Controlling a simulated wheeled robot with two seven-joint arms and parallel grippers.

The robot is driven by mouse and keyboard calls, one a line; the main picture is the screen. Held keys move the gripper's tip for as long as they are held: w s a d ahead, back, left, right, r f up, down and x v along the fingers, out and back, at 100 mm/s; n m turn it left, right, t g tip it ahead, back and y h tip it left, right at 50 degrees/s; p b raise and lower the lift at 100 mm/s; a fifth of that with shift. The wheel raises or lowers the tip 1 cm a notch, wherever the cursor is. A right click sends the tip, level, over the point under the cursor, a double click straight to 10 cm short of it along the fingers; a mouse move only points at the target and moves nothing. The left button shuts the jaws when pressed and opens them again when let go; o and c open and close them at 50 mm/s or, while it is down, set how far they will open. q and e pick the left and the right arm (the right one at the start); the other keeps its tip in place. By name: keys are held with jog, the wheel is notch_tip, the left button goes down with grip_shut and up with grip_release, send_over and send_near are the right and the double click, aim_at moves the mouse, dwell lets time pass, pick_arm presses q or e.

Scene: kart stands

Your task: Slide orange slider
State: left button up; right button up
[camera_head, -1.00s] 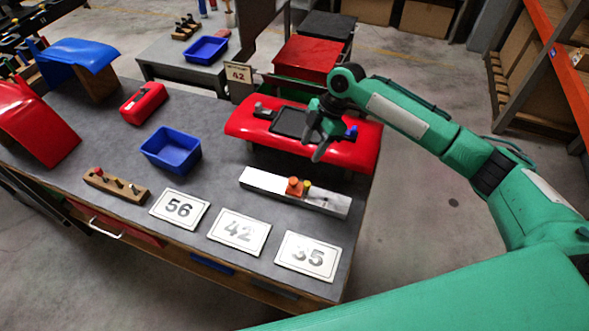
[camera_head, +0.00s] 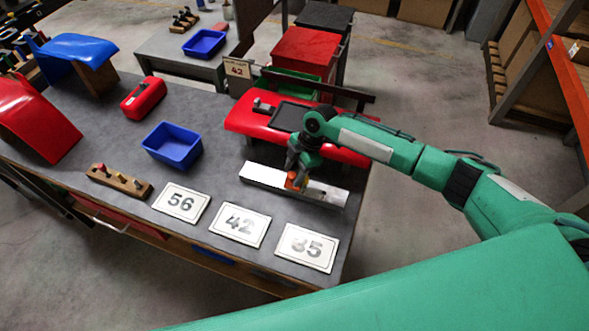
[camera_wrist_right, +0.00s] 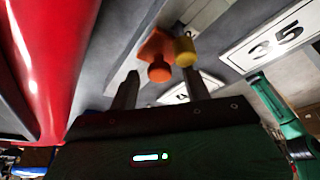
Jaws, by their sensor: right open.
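The orange slider (camera_head: 291,181) sits on a silver rail block (camera_head: 262,177) on the grey table. In the right wrist view the orange slider (camera_wrist_right: 158,62) with its round knob shows beyond and between my fingers, with a yellow knob (camera_wrist_right: 185,52) just right of it. My right gripper (camera_head: 297,168) is over the rail at the slider, partly hiding it in the head view. In the wrist view its two fingers (camera_wrist_right: 160,90) are apart, and no grip on the slider shows. My left gripper is not in view.
A red curved panel (camera_head: 245,121) lies right behind the rail. Cards 56 (camera_head: 181,202), 42 (camera_head: 239,224) and 35 (camera_head: 307,247) lie in front. A blue bin (camera_head: 172,146) and a wooden peg block (camera_head: 119,181) stand to the left.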

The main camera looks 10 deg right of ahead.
grip_shut()
jog(key=shift+w+a, duration=0.2)
jog(key=shift+a, duration=0.05)
jog(key=w+a+b, duration=0.2)
jog(key=a, duration=0.1)
jog(key=w+a+b, duration=0.2)
jog(key=a, duration=0.1)
jog(key=w+a+b, duration=0.2)
jog(key=a, duration=0.1)
jog(key=shift+w+a+f, duration=0.15)
jog(key=shift+w+a, duration=0.1)
jog(key=shift+a, duration=0.05)
jog(key=shift+w+a+b, duration=0.3)
jog(key=shift+a+b, duration=0.1)
jog(key=shift+r, duration=0.25)
jog(key=shift+c, duration=1.8)
grip_release()
jog(key=o, duration=0.4)
jog(key=shift+a, duration=0.1)
jog(key=shift+c, duration=0.2)
jog(key=shift+w+f, duration=0.1)
